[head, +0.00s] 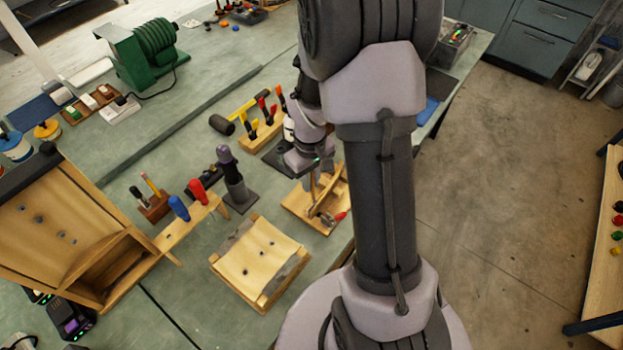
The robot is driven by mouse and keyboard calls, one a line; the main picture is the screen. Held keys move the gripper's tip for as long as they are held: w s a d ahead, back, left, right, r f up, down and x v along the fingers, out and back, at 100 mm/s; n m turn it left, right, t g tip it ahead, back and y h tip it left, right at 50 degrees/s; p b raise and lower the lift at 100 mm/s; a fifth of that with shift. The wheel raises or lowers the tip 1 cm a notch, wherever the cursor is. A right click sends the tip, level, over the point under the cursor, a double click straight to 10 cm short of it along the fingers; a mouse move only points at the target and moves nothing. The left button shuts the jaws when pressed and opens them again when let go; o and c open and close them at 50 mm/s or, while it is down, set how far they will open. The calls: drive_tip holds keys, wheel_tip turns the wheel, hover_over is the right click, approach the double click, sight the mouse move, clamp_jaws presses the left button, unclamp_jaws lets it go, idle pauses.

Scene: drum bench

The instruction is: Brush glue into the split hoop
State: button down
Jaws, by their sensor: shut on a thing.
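My gripper (317,182) points down over a shallow wooden tray (292,208) near the bench's right edge. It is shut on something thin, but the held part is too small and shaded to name. A thin brown, wood-coloured piece (319,202) shows just below the fingers; I cannot tell whether it is held or lies in the tray. A red-handled tool (340,216) lies at the tray's right side. I cannot make out the split hoop or its crack for certain, nor a glue brush. My arm hides part of the bench behind the gripper.
A wooden block with grey edges (259,262) stands left of the tray. A dark upright tool on a stand (235,180), a rack with red and blue handles (190,222) and a holder with red-tipped tools (262,132) stand close by. Open floor lies right.

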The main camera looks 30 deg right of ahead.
drive_tip(key=shift+a, duration=0.55)
drive_tip(key=shift+a, duration=0.1)
drive_tip(key=shift+s+a+b, duration=0.15)
drive_tip(key=shift+a+b, duration=0.15)
drive_tip(key=shift+a, duration=0.35)
wheel_tip(320, 180, up, 6)
drive_tip(key=p, duration=0.4)
drive_tip(key=shift+p, duration=0.4)
